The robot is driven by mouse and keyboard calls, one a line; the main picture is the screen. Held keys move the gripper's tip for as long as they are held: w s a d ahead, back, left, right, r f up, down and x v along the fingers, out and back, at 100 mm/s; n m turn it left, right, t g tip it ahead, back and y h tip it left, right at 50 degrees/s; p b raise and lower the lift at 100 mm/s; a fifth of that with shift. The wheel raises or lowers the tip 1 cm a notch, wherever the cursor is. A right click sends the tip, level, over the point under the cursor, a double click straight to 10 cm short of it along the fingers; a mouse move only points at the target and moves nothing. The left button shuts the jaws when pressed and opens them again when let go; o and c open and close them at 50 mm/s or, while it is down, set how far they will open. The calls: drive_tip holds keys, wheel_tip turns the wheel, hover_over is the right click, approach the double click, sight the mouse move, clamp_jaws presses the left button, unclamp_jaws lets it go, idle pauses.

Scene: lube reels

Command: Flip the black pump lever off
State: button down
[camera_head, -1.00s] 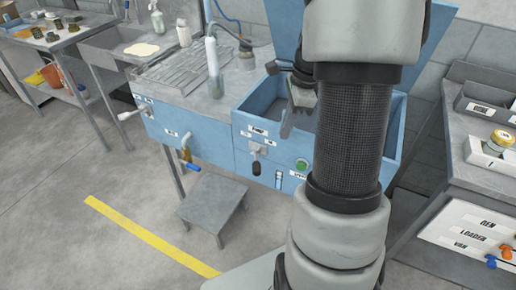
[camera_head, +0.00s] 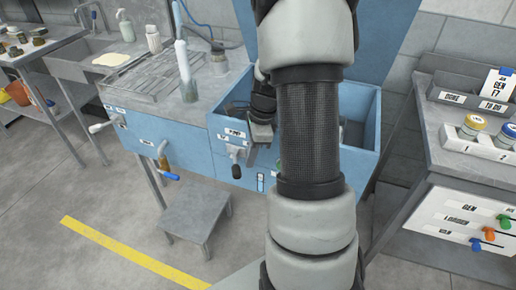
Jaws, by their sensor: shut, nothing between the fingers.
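The black-tipped pump lever (camera_head: 235,168) hangs on the front panel of the blue cabinet (camera_head: 200,150), below the small PUMP label (camera_head: 237,133). Its black tip points down. My gripper (camera_head: 256,148) is shut and empty, pointing down at the front panel just right of the lever. I cannot tell whether it touches the lever.
The open blue bin (camera_head: 361,135) lies behind my arm. A grey step stool (camera_head: 197,211) stands in front of the cabinet. A brass tap with a blue handle (camera_head: 168,176) sticks out left of the lever. A grey workbench (camera_head: 428,160) stands at the right.

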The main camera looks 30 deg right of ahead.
sight(233, 171)
drive_tip(key=shift+w+a+f, duration=0.3)
drive_tip(key=shift+a+f, duration=0.25)
drive_tip(key=shift+a, duration=0.3)
drive_tip(key=shift+a+m+p, duration=0.4)
drive_tip(key=shift+m, duration=0.2)
drive_tip(key=m+p, duration=0.1)
drive_tip(key=a+m+p, duration=0.1)
drive_tip(key=a+p, duration=0.1)
drive_tip(key=shift+w+a+r+m+t, duration=0.1)
drive_tip(key=shift+w+r+m+t, duration=0.2)
drive_tip(key=shift+m, duration=0.1)
drive_tip(key=w+a+m+p, duration=0.1)
drive_tip(key=m+p, duration=0.1)
drive_tip(key=a+m+h+p, duration=0.1)
drive_tip(key=m+p, duration=0.1)
drive_tip(key=w+a+m+p, duration=0.1)
drive_tip(key=m+p, duration=0.1)
drive_tip(key=shift+w+f+t, duration=0.3)
drive_tip(key=shift+t, duration=0.1)
